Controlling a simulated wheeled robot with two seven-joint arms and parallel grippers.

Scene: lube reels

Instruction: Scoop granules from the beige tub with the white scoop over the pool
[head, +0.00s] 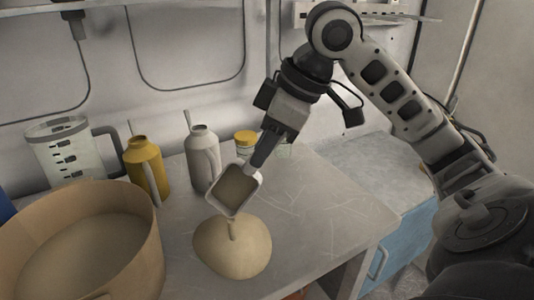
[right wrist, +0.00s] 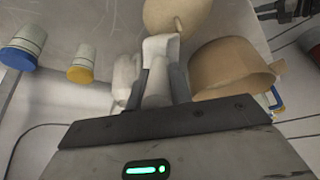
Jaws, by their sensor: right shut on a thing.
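The beige tub (head: 152,243) stands at the front left of the table with a bed of tan granules (head: 85,255) inside. My right gripper (head: 262,150) is shut on the handle of the white scoop (head: 250,205). The scoop is tilted downward with tan granules in its bowl, and a thin stream falls from its lip. The stream meets a rounded tan pool (head: 233,252) on the table, right of the tub. The right wrist view shows the scoop (right wrist: 158,47), part of the pool (right wrist: 175,14) and the tub (right wrist: 228,68). My left gripper does not show clearly.
A clear jug (head: 62,150), a yellow oil can (head: 147,170) and a grey can (head: 203,160) stand behind the tub. A yellow-lidded jar (head: 246,142) stands near the wall. The table (head: 325,215) is clear right of the pool. A blue cabinet (head: 395,240) stands beyond its right edge.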

